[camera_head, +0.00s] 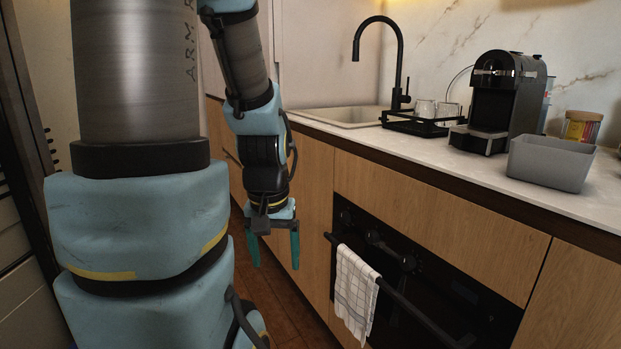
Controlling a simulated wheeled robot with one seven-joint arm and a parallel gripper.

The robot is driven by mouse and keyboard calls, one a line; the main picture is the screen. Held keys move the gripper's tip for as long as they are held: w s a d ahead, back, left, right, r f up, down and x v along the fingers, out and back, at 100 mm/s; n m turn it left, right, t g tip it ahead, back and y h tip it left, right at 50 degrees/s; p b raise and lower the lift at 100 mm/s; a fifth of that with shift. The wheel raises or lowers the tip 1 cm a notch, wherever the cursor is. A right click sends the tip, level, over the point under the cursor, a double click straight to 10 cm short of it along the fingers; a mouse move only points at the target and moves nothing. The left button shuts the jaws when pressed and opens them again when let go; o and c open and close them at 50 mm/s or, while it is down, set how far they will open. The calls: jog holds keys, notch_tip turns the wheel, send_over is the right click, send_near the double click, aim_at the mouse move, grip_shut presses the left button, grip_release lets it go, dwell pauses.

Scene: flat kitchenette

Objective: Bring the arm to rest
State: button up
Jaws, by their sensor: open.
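My gripper (274,249) hangs pointing down in front of the wooden cabinet fronts, left of the oven. Its two teal fingers are apart, with nothing seen between them. My arm comes down from the top of the picture, with a large blue and grey link close to the camera at the left. The gripper is below the level of the counter top and appears apart from the cabinets.
The oven (440,290) has a bar handle with a checked towel (354,293) over it. On the counter (400,143) are a sink (345,115), a rack with glasses (425,120), a coffee machine (503,95), a grey bin (550,163) and a jar (581,127). Wooden floor (262,300) shows below the gripper.

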notch_tip(320, 180, up, 17)
jog(key=p, duration=1.4)
jog(key=shift+f, duration=0.2)
